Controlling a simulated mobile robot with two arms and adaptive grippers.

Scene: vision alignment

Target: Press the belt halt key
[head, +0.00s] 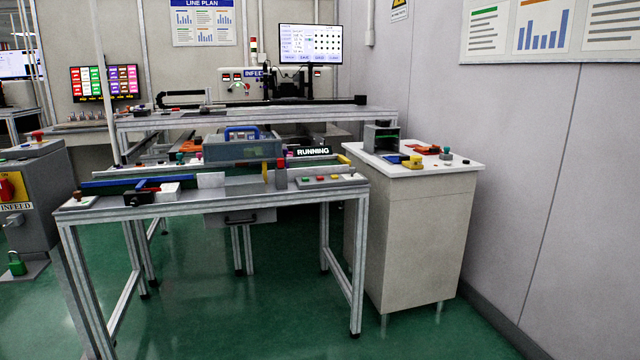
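A small grey key panel (345,183) with small red and green keys (320,178) sits at the right end of the front bench top. The keys' labels are too small to read, so I cannot tell which one is the belt halt key. Behind the panel, a black sign (313,152) reads "RUNNING" next to the belt line. A dark red knob (78,194) on a pale plate stands at the bench's left end. Neither of my grippers is in view.
A white cabinet (418,220) with small parts stands to the right. A grey INFEED box (35,200) stands at left. Green floor (235,315) is open in front.

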